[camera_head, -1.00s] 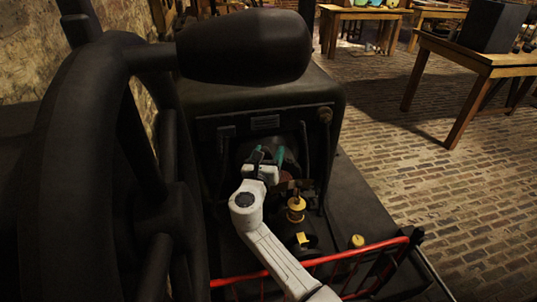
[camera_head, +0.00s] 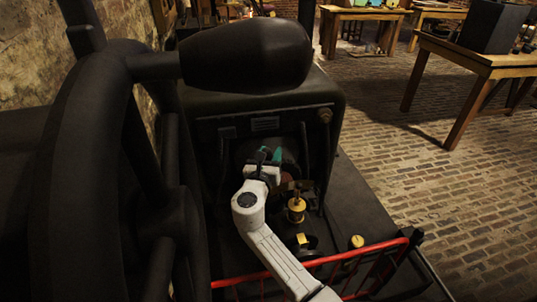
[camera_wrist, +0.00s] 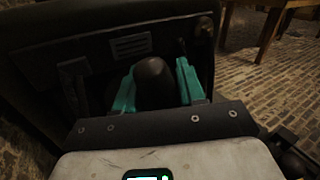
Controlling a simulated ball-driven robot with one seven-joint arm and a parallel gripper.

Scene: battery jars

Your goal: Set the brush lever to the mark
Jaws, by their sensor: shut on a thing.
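My gripper (camera_head: 270,155) reaches into the dark recess at the front of the large black machine (camera_head: 262,95). In the wrist view its two teal fingers (camera_wrist: 160,88) stand on either side of a dark, rounded knob (camera_wrist: 154,80), which I take to be the end of the brush lever. The fingers are shut on this knob. The lever's shaft below the knob is hidden by my gripper body. I cannot make out the mark in either view.
A brass fitting (camera_head: 296,210) stands just right of my wrist, with a yellow tag (camera_head: 302,239) below it. A red railing (camera_head: 340,262) crosses the front. A large dark wheel (camera_head: 70,170) fills the left.

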